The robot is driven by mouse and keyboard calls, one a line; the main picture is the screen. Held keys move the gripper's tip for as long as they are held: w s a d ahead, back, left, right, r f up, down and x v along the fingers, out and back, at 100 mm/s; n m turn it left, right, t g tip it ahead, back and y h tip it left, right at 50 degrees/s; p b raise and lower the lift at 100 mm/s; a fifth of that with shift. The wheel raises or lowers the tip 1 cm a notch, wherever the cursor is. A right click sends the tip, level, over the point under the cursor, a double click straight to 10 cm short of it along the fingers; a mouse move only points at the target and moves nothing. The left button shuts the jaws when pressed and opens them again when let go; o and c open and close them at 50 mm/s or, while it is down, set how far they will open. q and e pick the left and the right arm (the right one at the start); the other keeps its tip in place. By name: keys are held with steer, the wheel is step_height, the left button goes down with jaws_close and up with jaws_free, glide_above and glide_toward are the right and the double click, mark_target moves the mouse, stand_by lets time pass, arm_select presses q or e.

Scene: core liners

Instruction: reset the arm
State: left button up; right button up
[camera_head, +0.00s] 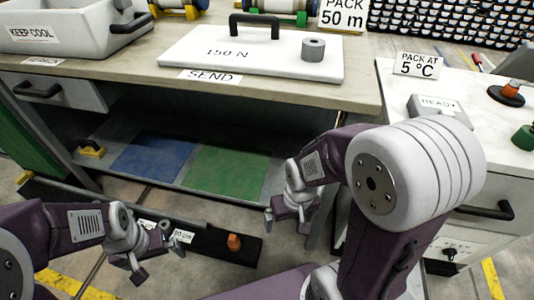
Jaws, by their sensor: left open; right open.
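My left gripper (159,259) is at the lower left, in front of the low shelf, with its fingers apart and nothing between them. My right gripper (289,217) hangs right of centre in front of the bench, pointing down, open, with nothing seen in it. My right arm's large white and purple links fill the right middle of the view and hide part of the bench and floor behind them. Both grippers are below the bench top and apart from the things on it.
A "KEEP COOL" tub (75,45) stands at left. The lower shelf has blue (153,157) and green (226,171) mats. A white counter (480,115) stands right.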

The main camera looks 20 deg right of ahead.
step_height(320, 180, up, 40)
steer(key=p, duration=3.9)
steer(key=shift+r, duration=0.25)
